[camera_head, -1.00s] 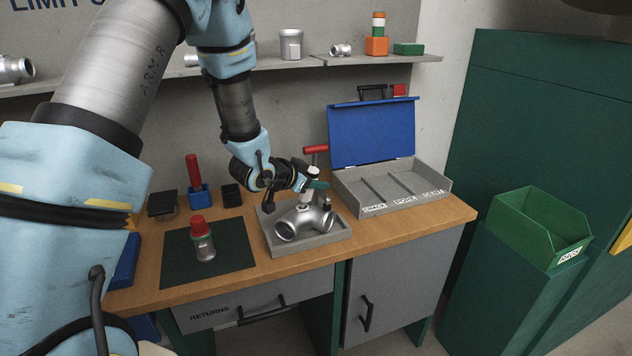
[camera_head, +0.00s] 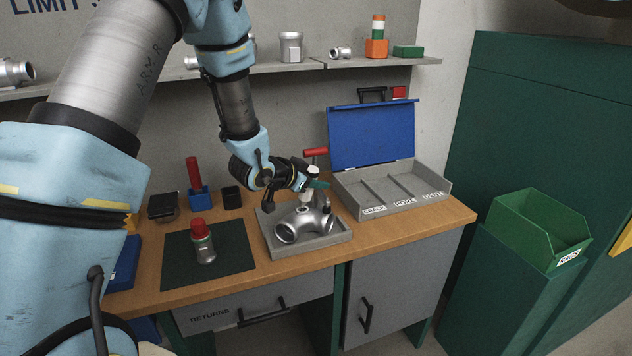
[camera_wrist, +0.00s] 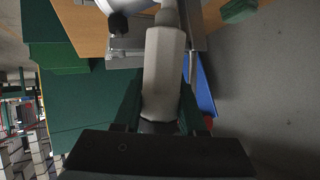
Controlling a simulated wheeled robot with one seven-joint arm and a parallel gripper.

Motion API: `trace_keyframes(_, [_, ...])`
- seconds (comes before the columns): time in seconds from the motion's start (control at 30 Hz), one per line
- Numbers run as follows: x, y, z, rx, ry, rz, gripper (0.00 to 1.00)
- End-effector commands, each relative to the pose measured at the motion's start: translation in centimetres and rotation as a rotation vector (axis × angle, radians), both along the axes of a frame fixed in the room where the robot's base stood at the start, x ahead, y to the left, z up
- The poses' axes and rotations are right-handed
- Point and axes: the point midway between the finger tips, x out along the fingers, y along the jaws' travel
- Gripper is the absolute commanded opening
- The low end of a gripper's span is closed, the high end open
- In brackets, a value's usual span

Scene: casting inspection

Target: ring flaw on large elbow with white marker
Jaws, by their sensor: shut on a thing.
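The large elbow (camera_head: 305,226), a shiny silver pipe casting, lies in a grey tray (camera_head: 322,243) on the workbench. My gripper (camera_head: 314,185) is just above the elbow and hides part of its top. It is shut on the white marker, a pale faceted stick that fills the middle of the wrist view (camera_wrist: 163,75) between my dark green fingers. The marker's far end reaches toward the elbow, part of which shows at the wrist view's top edge. I cannot tell whether the tip touches it. No flaw can be made out.
A red T-handle (camera_head: 315,152) stands behind the gripper. An open grey case (camera_head: 390,190) with a blue lid is to the right. A green bin (camera_head: 535,230) is at far right.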

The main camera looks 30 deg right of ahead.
Motion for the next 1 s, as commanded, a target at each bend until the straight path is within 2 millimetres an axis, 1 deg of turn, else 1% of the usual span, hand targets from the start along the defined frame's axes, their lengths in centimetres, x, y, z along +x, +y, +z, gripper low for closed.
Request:
trace_keyframes(0.03, [0.0, 0.0, 0.8, -0.001, -0.001, 0.001, 0.0])
trace_keyframes(0.1, [0.0, 0.0, 1.4, -0.002, -0.002, 0.0, 0.0])
trace_keyframes(0.7, [0.0, 0.0, 5.9, -0.003, -0.001, 0.0, 0.0])
trace_keyframes(1.0, [0.0, 0.0, 6.0, -0.002, -0.001, 0.0, 0.0])
